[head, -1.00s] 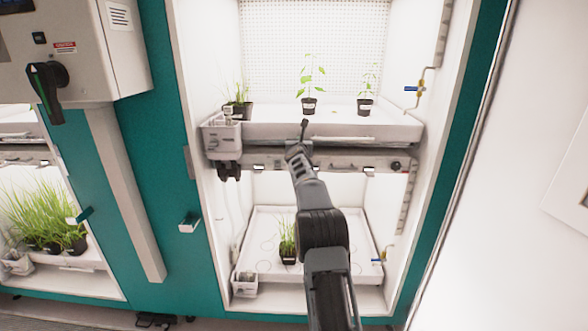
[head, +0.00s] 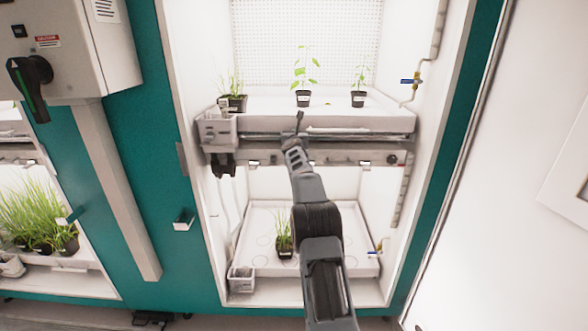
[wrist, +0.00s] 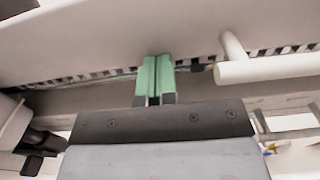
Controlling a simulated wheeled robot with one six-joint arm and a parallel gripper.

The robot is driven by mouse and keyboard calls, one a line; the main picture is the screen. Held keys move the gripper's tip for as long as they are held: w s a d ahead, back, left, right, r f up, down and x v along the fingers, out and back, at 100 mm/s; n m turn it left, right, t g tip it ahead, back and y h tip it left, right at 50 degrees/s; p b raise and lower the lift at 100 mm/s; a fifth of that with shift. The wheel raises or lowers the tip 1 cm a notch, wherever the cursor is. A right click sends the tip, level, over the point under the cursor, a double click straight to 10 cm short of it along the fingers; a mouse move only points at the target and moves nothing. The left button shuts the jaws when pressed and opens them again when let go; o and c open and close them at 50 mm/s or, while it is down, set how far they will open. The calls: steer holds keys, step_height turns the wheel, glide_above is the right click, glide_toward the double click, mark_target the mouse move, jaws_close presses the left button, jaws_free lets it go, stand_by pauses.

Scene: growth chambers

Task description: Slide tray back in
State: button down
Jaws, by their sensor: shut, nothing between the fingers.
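The upper tray (head: 385,122) is a white shallow tray in the upper bay of the open chamber. It carries small potted plants, and its front face is toward me. My gripper (head: 299,120) is raised at the middle of that front face, left of the tray's bar handle (head: 345,130). In the wrist view, the green fingertips (wrist: 155,78) are shut with nothing between them. They overlap the lower edge of the pale tray front (wrist: 110,40), and the handle (wrist: 275,68) is to their right. Whether the fingertips touch the tray I cannot tell.
A white bracket box (head: 217,130) is at the tray's left front corner. A shelf beam (head: 330,157) runs below the tray. A lower tray (head: 340,262) with one potted plant (head: 284,240) is beneath. A valve pipe (head: 415,82) is on the right wall.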

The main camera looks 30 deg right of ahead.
steer(key=b+v, duration=1.2)
steer(key=v, duration=0.2)
steer(key=a+f+n+g+y+p, duration=0.15)
steer(key=a+f+n+y, duration=0.7)
steer(key=n, duration=0.85)
steer(key=s+a+f+n+g+y+p, duration=0.1)
steer(key=s+a+f+n+g+p, duration=0.25)
steer(key=s+a+f+n, duration=0.5)
steer(key=s+a+r+n+g+p, duration=0.2)
steer(key=s+a+n, duration=0.4)
steer(key=s, duration=0.6)
steer(key=s+a+r+n+g+p, duration=0.3)
steer(key=s+a+n+p, duration=0.3)
steer(key=s+n, duration=0.5)
steer(key=shift+s+r+g+y+p, duration=0.3)
steer(key=shift+s+g+p, duration=0.45)
steer(key=shift+s, duration=0.6)
